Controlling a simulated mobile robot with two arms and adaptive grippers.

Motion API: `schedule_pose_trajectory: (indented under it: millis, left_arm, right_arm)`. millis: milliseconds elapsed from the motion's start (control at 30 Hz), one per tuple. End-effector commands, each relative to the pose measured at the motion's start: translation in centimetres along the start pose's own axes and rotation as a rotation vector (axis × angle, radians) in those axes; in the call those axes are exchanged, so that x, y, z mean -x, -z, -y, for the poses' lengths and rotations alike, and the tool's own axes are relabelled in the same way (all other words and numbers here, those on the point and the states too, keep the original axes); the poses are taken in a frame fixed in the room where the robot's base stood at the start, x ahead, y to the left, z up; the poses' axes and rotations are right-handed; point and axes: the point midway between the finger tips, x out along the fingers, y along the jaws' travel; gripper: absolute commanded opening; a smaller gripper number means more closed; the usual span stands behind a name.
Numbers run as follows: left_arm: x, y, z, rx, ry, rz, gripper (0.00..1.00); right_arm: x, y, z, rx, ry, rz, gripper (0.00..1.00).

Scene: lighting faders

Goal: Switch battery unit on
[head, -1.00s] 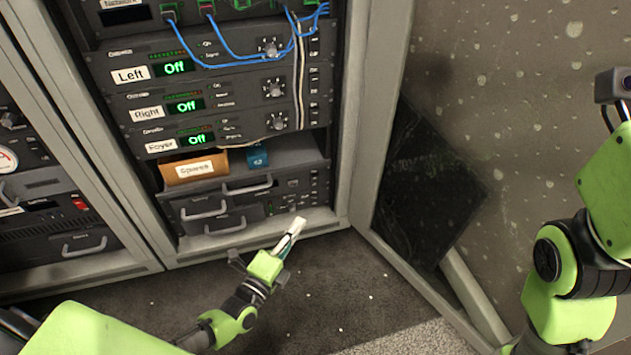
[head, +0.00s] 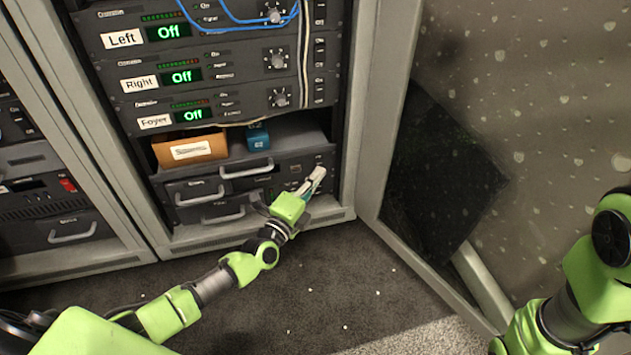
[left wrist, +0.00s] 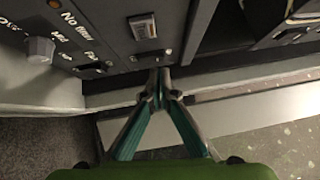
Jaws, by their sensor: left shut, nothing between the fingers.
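My left gripper (head: 317,176) is shut and empty, its tips at the right side of the lowest dark rack unit (head: 294,162). In the left wrist view the shut fingertips (left wrist: 160,88) meet at the lower edge of a dark panel (left wrist: 105,28). Just above them is a small dark control (left wrist: 152,57), partly covered by the tips; I cannot tell whether they touch it. No label reading battery is legible. My right arm shows at the right edge; its gripper is out of view.
Units labelled Left (head: 122,39), Right (head: 139,84) and Foyer (head: 155,122) read Off. An orange box (head: 190,150) and a blue box (head: 258,136) sit on a shelf. A grey knob (left wrist: 40,50) is left of the fingers. The open rack door (head: 440,190) stands right.

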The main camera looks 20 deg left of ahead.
Motion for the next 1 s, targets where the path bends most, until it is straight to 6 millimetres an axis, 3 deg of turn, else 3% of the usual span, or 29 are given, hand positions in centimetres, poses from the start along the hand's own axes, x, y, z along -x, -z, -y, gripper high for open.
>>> schedule_pose_trajectory:
  millis: [100,533,667,800,833,1000]
  left_arm:
    - [-0.6,-0.6,-0.1,-0.002,0.002,0.0,0.0]
    - [-0.8,-0.9,0.1,0.0,0.0,0.0,0.0]
    - [-1.0,-1.1,0.5,0.011,-0.012,0.001,0.0]
    - [-1.4,-1.4,1.2,0.043,-0.044,0.001,0.0]
    - [-1.2,-1.3,0.4,0.042,-0.042,0.0,0.0]
    - [-1.2,-1.3,0.3,0.04,-0.039,0.0,0.0]
  right_arm:
    - [0.8,0.3,0.2,0.0,0.0,0.0,0.4]
    - [0.8,0.3,0.2,0.0,0.001,-0.001,0.4]
    - [-0.1,-0.1,0.0,0.0,0.001,0.0,0.4]
    - [-2.4,-0.8,-0.5,0.0,0.001,0.0,0.4]
    - [-1.5,-0.5,-0.3,0.0,0.001,-0.001,0.4]
    - [-1.2,-0.5,-0.3,0.0,0.0,0.001,0.4]
